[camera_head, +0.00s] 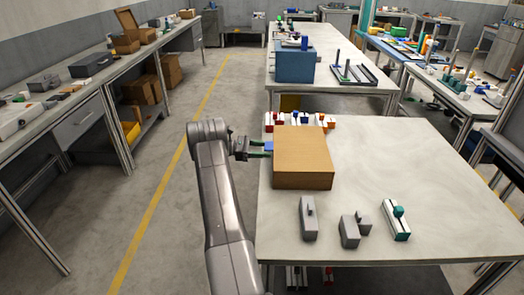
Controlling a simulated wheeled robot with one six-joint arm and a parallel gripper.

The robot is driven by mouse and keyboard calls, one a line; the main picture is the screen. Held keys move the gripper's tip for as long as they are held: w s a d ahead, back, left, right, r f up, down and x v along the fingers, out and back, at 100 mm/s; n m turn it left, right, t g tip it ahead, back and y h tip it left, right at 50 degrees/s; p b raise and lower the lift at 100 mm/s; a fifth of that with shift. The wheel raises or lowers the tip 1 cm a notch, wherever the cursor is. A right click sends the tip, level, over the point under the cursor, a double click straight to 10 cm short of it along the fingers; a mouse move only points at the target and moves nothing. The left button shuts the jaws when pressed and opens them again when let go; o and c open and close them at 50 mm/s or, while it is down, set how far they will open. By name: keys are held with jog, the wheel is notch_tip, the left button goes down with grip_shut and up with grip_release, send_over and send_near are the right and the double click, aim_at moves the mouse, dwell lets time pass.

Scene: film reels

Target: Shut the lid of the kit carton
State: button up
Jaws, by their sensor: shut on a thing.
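The kit carton (303,181) is a brown box on the near right table. Its lid (303,148) looks flat across the top, with no gap that I can make out from here. A blue tab (269,146) shows at the carton's left side. My gripper (266,149) comes in from the left, at the table's left edge, with its green-tipped fingers shut on the blue tab. The tab's join to the carton is too small to make out.
The table (430,170) is clear to the carton's right.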

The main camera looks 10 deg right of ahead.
jog(key=shift+s+d+f, duration=0.15)
jog(key=shift+f, duration=0.3)
jog(key=shift+s+d+f, duration=0.1)
jog(key=shift+f, duration=0.35)
grip_shut()
grip_release()
jog(key=shift+w+d+f, duration=0.1)
jog(key=shift+w+d, duration=0.05)
jog(key=o, duration=0.8)
jog(key=shift+r, duration=0.25)
jog(key=shift+c, duration=0.2)
jog(key=o, duration=0.6)
jog(key=shift+a, duration=0.2)
jog(key=shift+o, duration=0.2)
jog(key=shift+r, duration=0.1)
jog(key=shift+w+a, duration=0.1)
jog(key=w+a+b, duration=0.2)
jog(key=a, duration=1.1)
jog(key=shift+a+r, duration=0.3)
jog(key=shift+r, duration=0.05)
jog(key=shift+d, duration=0.1)
